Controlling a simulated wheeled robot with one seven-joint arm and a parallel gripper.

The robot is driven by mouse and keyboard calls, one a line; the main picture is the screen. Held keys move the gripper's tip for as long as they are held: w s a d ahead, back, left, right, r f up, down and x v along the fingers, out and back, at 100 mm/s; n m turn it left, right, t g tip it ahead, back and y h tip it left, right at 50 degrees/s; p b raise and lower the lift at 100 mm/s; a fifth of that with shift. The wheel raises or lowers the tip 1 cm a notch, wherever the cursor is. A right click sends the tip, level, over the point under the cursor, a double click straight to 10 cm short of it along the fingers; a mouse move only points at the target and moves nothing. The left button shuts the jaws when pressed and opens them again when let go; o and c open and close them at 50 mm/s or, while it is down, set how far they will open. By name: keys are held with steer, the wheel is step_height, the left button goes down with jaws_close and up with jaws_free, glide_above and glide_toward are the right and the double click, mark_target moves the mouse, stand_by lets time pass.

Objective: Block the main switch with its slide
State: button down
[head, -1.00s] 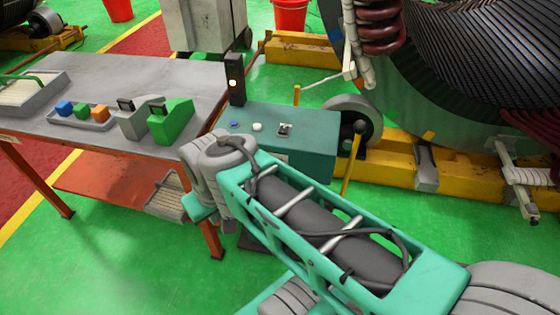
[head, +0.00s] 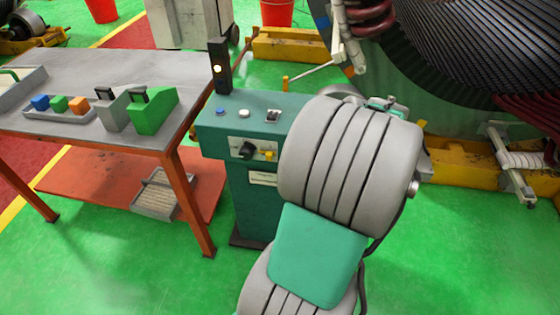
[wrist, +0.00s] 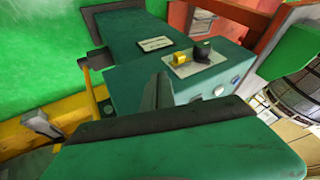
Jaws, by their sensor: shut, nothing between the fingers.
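The main switch is a black knob (head: 248,150) on a pale plate on the front of the green control cabinet (head: 240,200). The yellow slide (head: 267,155) sits just right of the knob, apart from it as far as I can tell. In the wrist view the knob (wrist: 202,52) and yellow slide (wrist: 180,59) show side by side on the plate. My gripper (wrist: 164,82) is shut and empty, its dark fingers pointing toward the cabinet, short of the plate in the picture. In the head view my arm hides the gripper.
The cabinet top carries a blue button (head: 220,111), a white button (head: 244,113), a small toggle (head: 273,115) and a dark lamp post (head: 218,70). A grey table (head: 60,140) with coloured blocks stands at left. The large stator (head: 450,60) is at right. Green floor is clear in front.

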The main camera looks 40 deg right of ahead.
steer(key=shift+s+d, duration=0.35)
steer(key=shift+d, duration=0.15)
steer(key=shift+w+f, duration=0.1)
steer(key=shift+f, duration=0.05)
steer(key=w+a+f, duration=0.2)
steer(key=w+f, duration=0.5)
steer(key=w, duration=0.2)
steer(key=shift+a+f, duration=0.2)
steer(key=shift+f, duration=0.2)
